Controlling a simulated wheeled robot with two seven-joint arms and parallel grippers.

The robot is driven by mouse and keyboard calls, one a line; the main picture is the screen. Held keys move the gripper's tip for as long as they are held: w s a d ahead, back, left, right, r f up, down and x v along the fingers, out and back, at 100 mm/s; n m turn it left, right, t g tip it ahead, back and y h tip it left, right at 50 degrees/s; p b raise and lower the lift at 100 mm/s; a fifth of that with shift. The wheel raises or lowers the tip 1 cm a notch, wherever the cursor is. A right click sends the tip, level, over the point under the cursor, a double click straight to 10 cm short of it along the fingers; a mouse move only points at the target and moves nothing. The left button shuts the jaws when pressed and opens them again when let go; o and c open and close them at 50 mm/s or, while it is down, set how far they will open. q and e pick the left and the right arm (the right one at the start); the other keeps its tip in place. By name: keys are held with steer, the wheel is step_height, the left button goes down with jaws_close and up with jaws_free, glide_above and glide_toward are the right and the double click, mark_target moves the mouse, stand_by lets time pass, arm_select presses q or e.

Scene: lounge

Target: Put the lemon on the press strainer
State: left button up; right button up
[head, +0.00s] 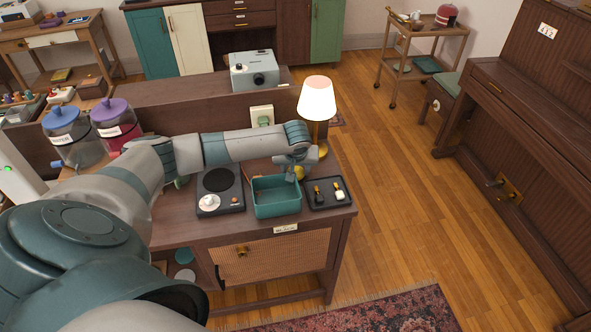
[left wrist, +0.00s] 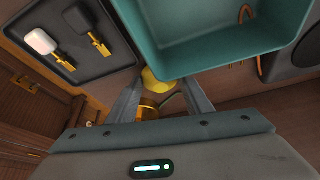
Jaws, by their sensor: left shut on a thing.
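My left gripper (head: 297,170) is behind the teal bin, near its back right corner. It is shut on the yellow lemon (head: 299,174), mostly hidden in the head view. In the left wrist view the lemon (left wrist: 155,80) shows between the fingertips, beside the teal bin's wall. I cannot clearly make out the press strainer; a small white round piece (head: 209,202) sits on the dark flat appliance (head: 230,200) left of the bin, and I cannot tell whether it is the strainer. My right gripper is not in view.
The open teal bin (head: 277,209) stands beside the gripper. A black tray (head: 318,205) with two small items lies to its right. A lit lamp (head: 317,98) with a gold base stands close behind. Two lidded jars (head: 115,130) are at the left. The cabinet's front right edge is near.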

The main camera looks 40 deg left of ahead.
arm_select(q)
steer(key=shift+f, duration=0.4)
steer(key=shift+f, duration=0.15)
steer(key=o, duration=1)
steer(key=shift+o, duration=0.2)
steer(key=b+v, duration=0.2)
steer(key=v, duration=1)
steer(key=shift+r+b, duration=0.2)
steer(key=shift+b, duration=0.1)
steer(key=shift+o, duration=0.7)
steer(key=shift+d, duration=0.1)
